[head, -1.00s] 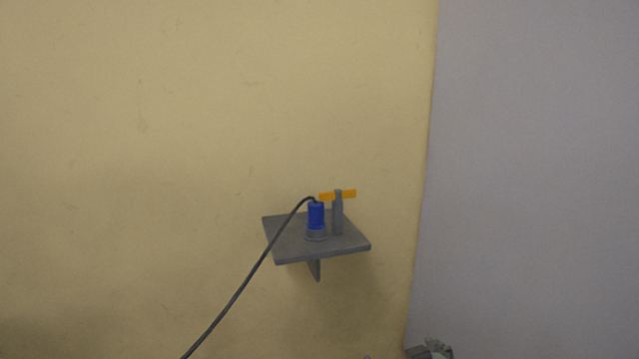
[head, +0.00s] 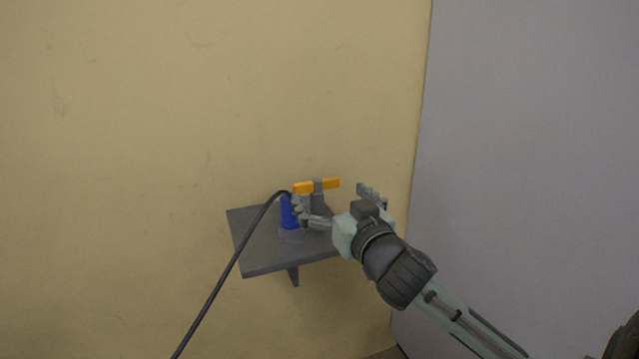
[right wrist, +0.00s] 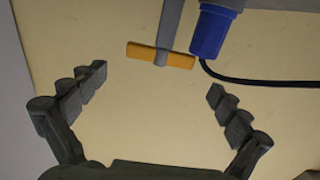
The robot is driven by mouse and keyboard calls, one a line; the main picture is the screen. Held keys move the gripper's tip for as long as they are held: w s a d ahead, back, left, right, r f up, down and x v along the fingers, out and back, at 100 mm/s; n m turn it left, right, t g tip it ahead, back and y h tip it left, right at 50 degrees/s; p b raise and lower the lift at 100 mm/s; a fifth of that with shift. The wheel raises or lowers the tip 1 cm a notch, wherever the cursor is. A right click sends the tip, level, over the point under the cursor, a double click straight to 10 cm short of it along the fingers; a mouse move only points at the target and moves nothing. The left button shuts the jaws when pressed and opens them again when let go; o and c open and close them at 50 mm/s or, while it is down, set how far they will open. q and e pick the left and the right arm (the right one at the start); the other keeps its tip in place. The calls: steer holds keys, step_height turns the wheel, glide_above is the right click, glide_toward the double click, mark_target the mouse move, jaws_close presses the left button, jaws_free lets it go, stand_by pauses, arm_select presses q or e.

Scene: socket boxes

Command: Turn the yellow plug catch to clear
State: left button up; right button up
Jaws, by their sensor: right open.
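The yellow-orange catch (head: 331,184) is a flat bar across the top of a grey post (head: 317,204). One end reaches over toward the blue plug (head: 287,214), close to where its cable leaves. The right wrist view also shows the catch (right wrist: 181,61), the post (right wrist: 169,22) and the plug (right wrist: 209,33). My right gripper (head: 336,201) is open, its fingers spread to either side of the catch. In the right wrist view the bar lies just ahead of the gap between the fingertips (right wrist: 157,83), apart from them. One finger partly hides the plug. My left gripper is not in view.
The plug and post stand on a grey wall shelf (head: 262,256) with a bracket below. A black cable (head: 229,267) curves from the plug down to the lower left. A beige wall (head: 130,130) is behind, and a grey panel (head: 530,130) stands at the right.

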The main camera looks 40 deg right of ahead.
mark_target(318, 184)
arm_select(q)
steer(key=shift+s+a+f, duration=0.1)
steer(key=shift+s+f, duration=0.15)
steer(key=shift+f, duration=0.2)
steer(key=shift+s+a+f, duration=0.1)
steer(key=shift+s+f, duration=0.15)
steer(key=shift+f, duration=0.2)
arm_select(e)
steer(key=shift+x, duration=2.15)
steer(key=c, duration=1)
